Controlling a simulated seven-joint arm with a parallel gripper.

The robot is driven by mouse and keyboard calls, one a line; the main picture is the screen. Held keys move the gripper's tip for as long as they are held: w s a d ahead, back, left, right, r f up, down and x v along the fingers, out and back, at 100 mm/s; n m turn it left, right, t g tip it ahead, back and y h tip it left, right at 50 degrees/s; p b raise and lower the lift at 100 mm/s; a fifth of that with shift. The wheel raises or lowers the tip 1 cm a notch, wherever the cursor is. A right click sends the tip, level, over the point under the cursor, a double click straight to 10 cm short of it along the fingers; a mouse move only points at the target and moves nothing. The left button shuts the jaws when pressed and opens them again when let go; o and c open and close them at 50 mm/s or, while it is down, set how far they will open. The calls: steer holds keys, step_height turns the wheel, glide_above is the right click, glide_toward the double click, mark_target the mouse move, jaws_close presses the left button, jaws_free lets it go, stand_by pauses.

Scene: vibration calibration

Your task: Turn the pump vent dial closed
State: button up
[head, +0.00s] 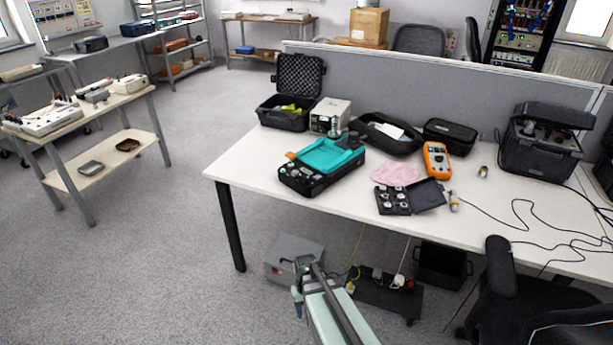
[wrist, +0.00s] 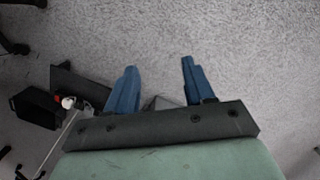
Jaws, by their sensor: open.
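My gripper (wrist: 160,64) shows in the wrist view with its two blue fingers spread apart and nothing between them. It points down at bare grey floor. I cannot pick out the pump vent dial in either view. A small beige instrument box (head: 330,114) stands at the back left of the white table. A grey box (head: 294,258) sits on the floor under the table; I cannot tell whether either is the pump.
The white table (head: 262,180) holds a black case with a teal top (head: 322,164), an open foam-lined case (head: 292,97), an orange multimeter (head: 436,160) and a large black case (head: 540,150). A black chair (head: 500,285) stands front right.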

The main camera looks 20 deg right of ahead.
steer(key=w+d+r+t, duration=0.2)
steer(key=w+d+r, duration=0.1)
steer(key=w+r, duration=0.5)
steer(key=w+d+r+t, duration=0.1)
steer(key=w+d+r, duration=0.3)
steer(key=w+r, duration=0.5)
step_height(320, 180, up, 24)
steer(key=m+g, duration=0.1)
steer(key=m, duration=0.2)
glide_above(307, 180)
steer(key=f, duration=1.3)
steer(key=shift+w+f, duration=0.15)
steer(key=shift+w, duration=0.15)
jaws_close()
